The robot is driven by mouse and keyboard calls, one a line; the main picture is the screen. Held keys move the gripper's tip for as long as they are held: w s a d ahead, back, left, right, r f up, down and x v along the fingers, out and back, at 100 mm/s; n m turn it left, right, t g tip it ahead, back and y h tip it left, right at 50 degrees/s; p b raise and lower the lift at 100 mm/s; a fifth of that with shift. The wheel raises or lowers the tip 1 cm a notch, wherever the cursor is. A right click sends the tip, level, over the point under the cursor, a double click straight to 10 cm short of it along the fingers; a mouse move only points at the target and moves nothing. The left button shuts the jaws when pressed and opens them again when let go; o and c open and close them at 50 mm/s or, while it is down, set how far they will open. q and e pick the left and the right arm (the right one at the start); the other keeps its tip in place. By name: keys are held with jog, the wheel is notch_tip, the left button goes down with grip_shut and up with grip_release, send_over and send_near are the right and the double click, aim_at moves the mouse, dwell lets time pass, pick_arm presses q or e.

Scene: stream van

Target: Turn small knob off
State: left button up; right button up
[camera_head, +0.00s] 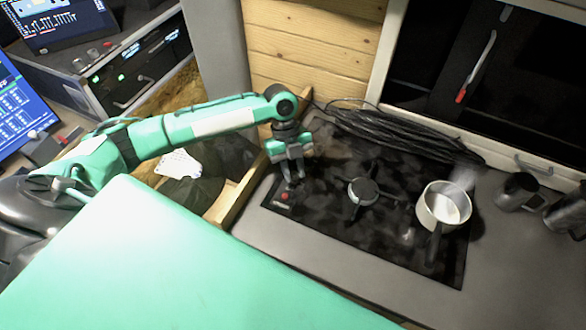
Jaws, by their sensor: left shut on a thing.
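A black stovetop (320,228) is set in a grey counter. A small knob with red on it (285,196) sits at the stovetop's left front corner. My left arm reaches in from the left, and its gripper (290,182) points down right above the small knob. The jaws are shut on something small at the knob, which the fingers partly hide. The knob's turn angle is too small to read. My right gripper is not in view.
A burner (362,191) is right of my gripper. A steaming white pot (443,207) stands on the stovetop's right side. Black cables (400,130) lie along the back. Dark mugs (517,191) stand far right.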

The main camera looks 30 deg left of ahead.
pick_arm(q)
jog(key=m+g+y, duration=0.1)
jog(key=m, duration=0.3)
jog(key=shift+w+d, duration=0.15)
jog(key=shift+m+y+b, duration=0.4)
jog(key=shift+m+y, duration=0.4)
jog(key=shift+m, duration=0.9)
jog(key=o, duration=1)
jog(key=shift+w+b+v, duration=0.15)
jog(key=shift+b+v, duration=0.6)
jog(key=shift+v, duration=2.7)
jog(key=shift+w+b+v, duration=0.15)
jog(key=shift+b+v, duration=0.6)
jog(key=shift+v, duration=2.7)
